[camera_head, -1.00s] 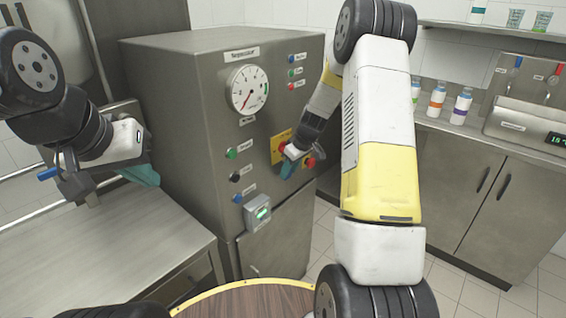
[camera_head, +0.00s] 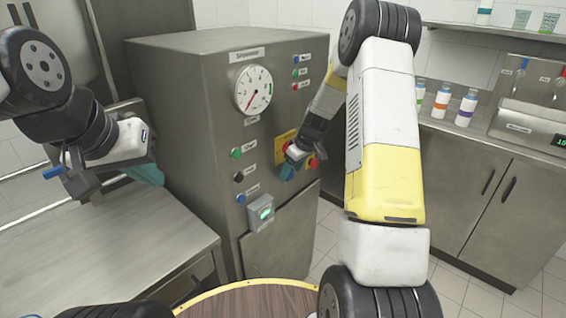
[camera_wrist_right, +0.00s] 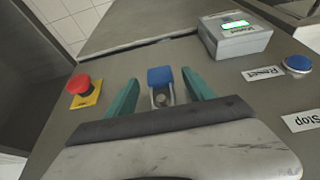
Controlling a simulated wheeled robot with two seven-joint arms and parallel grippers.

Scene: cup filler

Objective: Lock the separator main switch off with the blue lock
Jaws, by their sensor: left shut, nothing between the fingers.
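The blue lock (camera_wrist_right: 160,78) shows in the right wrist view with its metal shackle toward the gripper palm. My right gripper (camera_wrist_right: 161,92) is open, with one teal finger on each side of the lock and a small gap on both sides. In the head view my right gripper (camera_head: 290,168) is at the separator's front, just below the main switch (camera_head: 286,147), red on a yellow plate. The gripper partly covers the switch, so its position and whether the shackle passes through it cannot be told. My left gripper (camera_head: 146,174) is shut and empty, left of the separator.
The separator (camera_head: 190,120) carries a gauge (camera_head: 253,90), several buttons and a grey box with a green display (camera_head: 261,212). A red emergency button (camera_wrist_right: 84,86) is close beside the right gripper. A bare steel table (camera_head: 120,255) is at left. Bottles stand on the right counter.

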